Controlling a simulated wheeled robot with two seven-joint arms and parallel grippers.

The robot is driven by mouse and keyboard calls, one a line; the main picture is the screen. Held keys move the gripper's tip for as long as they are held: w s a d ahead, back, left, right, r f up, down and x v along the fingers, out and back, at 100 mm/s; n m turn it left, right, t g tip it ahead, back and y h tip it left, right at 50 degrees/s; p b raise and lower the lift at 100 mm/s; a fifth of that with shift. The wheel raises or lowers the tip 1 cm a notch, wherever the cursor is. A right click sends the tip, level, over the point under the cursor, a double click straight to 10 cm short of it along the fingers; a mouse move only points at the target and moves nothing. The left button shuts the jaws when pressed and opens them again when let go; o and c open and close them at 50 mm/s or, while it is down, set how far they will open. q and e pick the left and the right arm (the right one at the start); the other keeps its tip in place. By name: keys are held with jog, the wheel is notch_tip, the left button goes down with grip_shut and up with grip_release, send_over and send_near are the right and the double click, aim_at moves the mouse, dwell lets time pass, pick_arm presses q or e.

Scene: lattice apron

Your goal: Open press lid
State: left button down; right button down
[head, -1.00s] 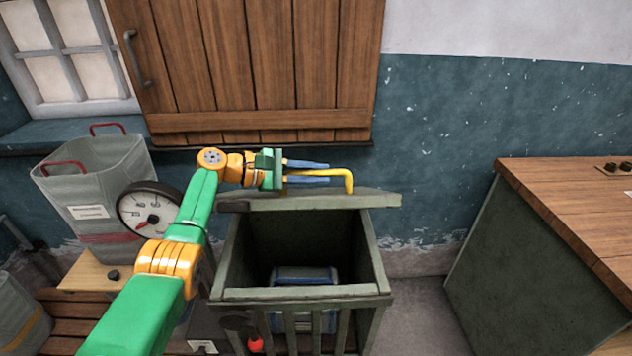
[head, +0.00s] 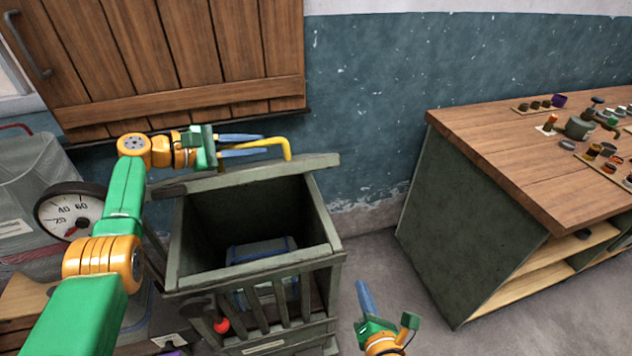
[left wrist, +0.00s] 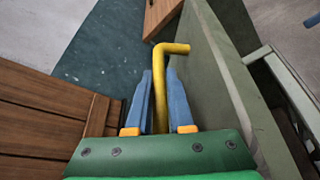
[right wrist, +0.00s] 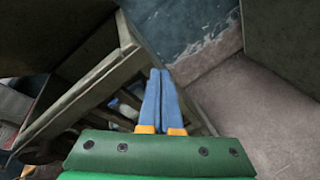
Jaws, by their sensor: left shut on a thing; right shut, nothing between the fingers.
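The press (head: 255,282) is a grey-green open-topped box with a slatted front. Its lid (head: 255,173) stands raised at the back edge, seen nearly edge-on; its flat face fills the right part of the left wrist view (left wrist: 222,75). A bent yellow handle (head: 287,149) runs along the lid. My left gripper (head: 263,144) is shut on this handle, the rod passing between its blue fingers in the left wrist view. My right gripper (head: 361,284) is shut and empty, low beside the press's right side. A grey-blue block (head: 262,250) lies inside the press.
A wooden-topped bench (head: 520,160) with small parts stands at the right. A round gauge (head: 70,212) and a grey bin (head: 30,180) are at the left. A wooden shutter (head: 170,60) is behind my left arm. Floor (head: 385,255) is clear between press and bench.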

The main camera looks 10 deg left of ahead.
jog(key=a+r+n+t+y, duration=0.25)
jog(key=r+n, duration=0.25)
jog(key=r, duration=0.3)
jog(key=a+r+n+t+y, duration=0.2)
jog(key=a+r+n, duration=0.2)
jog(key=r, duration=0.4)
send_near(315, 170)
jog(key=w+a+f, duration=0.2)
jog(key=w+f, duration=0.1)
jog(key=w, duration=0.2)
jog(key=shift+w+a+r, duration=0.1)
jog(key=shift+w+r, duration=0.25)
jog(key=shift+r, duration=0.4)
jog(key=shift+w+a+r, duration=0.1)
jog(key=shift+w+r, duration=0.3)
jog(key=shift+r, duration=0.35)
jog(key=shift+r, duration=0.1)
